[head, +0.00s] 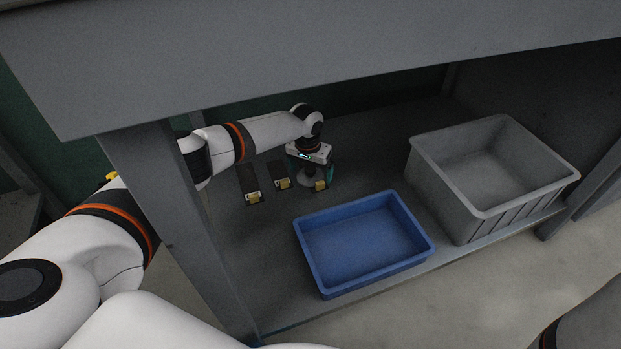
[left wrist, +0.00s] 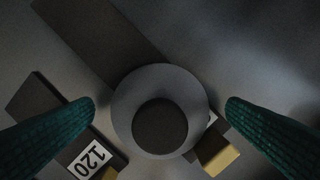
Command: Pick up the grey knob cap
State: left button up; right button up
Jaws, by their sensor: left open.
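The grey knob cap (left wrist: 160,82) shows in the left wrist view as a round grey disc with a smaller dark circle on it. In the head view the knob cap (head: 309,171) is a small grey round shape under my left gripper. My left gripper (left wrist: 162,104) is open, with one green finger on each side of the cap and a gap between each finger and the cap. In the head view my left gripper (head: 316,175) reaches down over the shelf. My right gripper is not in view.
A blue tray (head: 312,267) and a grey crate (head: 440,187) stand to the right. A table leg (head: 170,210) and the tabletop (head: 300,50) border the space.

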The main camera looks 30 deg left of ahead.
pick_arm(q)
jog(key=c, duration=1.1)
